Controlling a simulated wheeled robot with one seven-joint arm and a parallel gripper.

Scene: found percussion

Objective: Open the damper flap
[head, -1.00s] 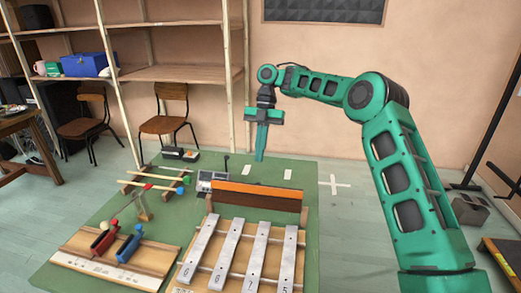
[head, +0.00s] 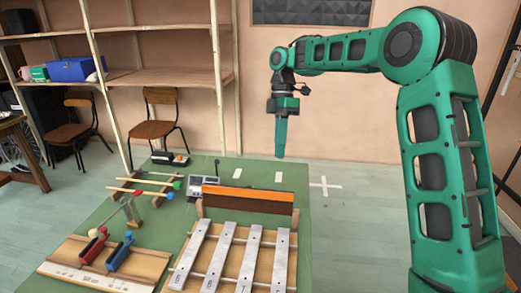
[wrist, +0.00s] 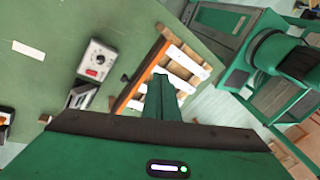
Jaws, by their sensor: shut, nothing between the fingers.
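The flap (head: 245,202) is a long brown board with an orange top strip. It stands on edge behind the several numbered metal bars (head: 245,260) of a wooden-framed instrument on the green mat. In the wrist view my fingers (wrist: 160,95) overlap the instrument's near end.
A small grey box with a dial (head: 203,187) stands left of the flap. Sticks with coloured balls (head: 150,188) and a wooden board with red and blue clappers (head: 105,258) lie further left. White tape marks (head: 278,177) lie on the bare mat behind.

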